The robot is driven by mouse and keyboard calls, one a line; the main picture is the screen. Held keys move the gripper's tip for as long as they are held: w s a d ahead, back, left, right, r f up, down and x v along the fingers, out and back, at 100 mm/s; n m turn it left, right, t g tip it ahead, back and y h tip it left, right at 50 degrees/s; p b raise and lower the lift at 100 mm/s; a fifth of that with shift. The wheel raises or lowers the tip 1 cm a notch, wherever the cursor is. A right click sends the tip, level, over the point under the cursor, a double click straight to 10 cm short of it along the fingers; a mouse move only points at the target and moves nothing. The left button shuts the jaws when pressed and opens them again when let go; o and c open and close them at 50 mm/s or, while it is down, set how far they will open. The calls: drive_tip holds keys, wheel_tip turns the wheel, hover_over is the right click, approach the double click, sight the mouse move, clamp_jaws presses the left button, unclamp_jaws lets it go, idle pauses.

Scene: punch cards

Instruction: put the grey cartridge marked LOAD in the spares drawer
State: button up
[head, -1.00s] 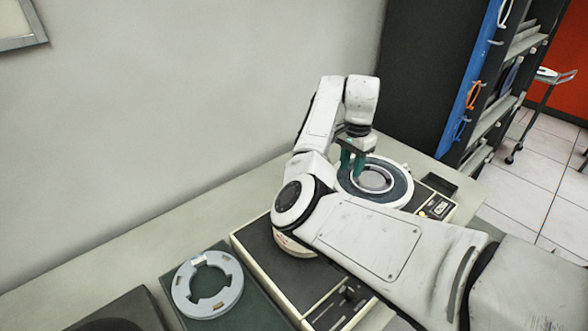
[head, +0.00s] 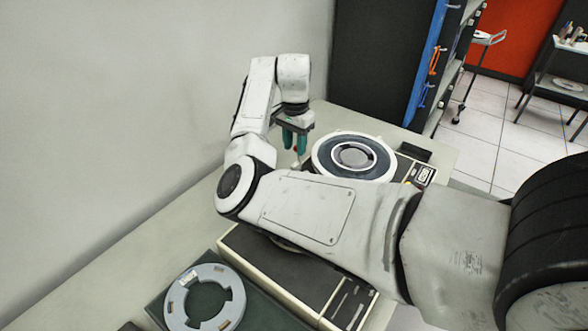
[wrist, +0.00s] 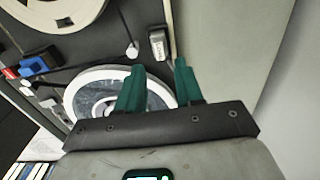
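A small grey block with a pale label (wrist: 158,44) lies just beyond my fingertips in the wrist view, close to the pale edge strip. It may be the grey cartridge, but I cannot read its marking. My gripper (wrist: 160,66) is open, its two green fingers spread with nothing between them there. In the head view my gripper (head: 295,145) points down, just left of the white-rimmed reel (head: 325,158). A small red spot shows by its fingertips. I cannot identify a spares drawer in either view.
A grey slotted ring (head: 178,301) lies at the front left in the head view. A white peg (wrist: 132,50) stands left of the grey block. Red and blue parts (wrist: 33,66) lie further left. A small dark tray (head: 415,151) is right of the reel.

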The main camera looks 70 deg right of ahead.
sight(295, 164)
wheel_tip(295, 164, down, 2)
drive_tip(key=shift+f+b, duration=0.25)
drive_tip(key=shift+b, duration=0.55)
drive_tip(key=shift+f+b, duration=0.5)
drive_tip(key=shift+f, duration=1.6)
drive_tip(key=shift+c, duration=0.4)
clamp_jaws()
drive_tip(key=shift+r, duration=0.1)
drive_tip(key=shift+r+p, duration=3)
drive_tip(key=shift+p, duration=0.05)
drive_tip(key=shift+s+f, duration=0.1)
